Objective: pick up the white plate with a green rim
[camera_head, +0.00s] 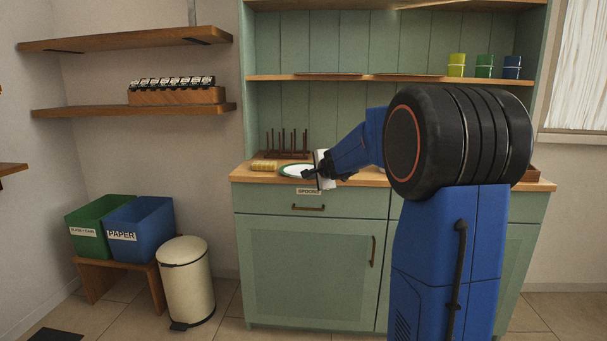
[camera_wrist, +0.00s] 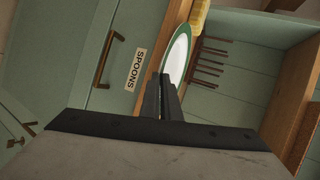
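The white plate with a green rim (camera_head: 292,171) lies on the wooden counter of the green cabinet. It also shows in the wrist view (camera_wrist: 178,57), seen at a steep slant. My gripper (camera_head: 306,174) is at the plate's right side, low over the counter, and covers part of it. In the wrist view my gripper's two dark fingers (camera_wrist: 161,78) are close together, with their tips at the plate's near rim. I cannot tell whether they touch the rim or have it between them.
A yellow sponge-like block (camera_head: 264,166) lies left of the plate. A dark peg rack (camera_head: 288,152) stands behind it. The drawer below bears a SPOONS label (camera_head: 308,191). Yellow, green and blue cups (camera_head: 484,66) stand on the shelf above. Bins (camera_head: 140,224) stand on the left.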

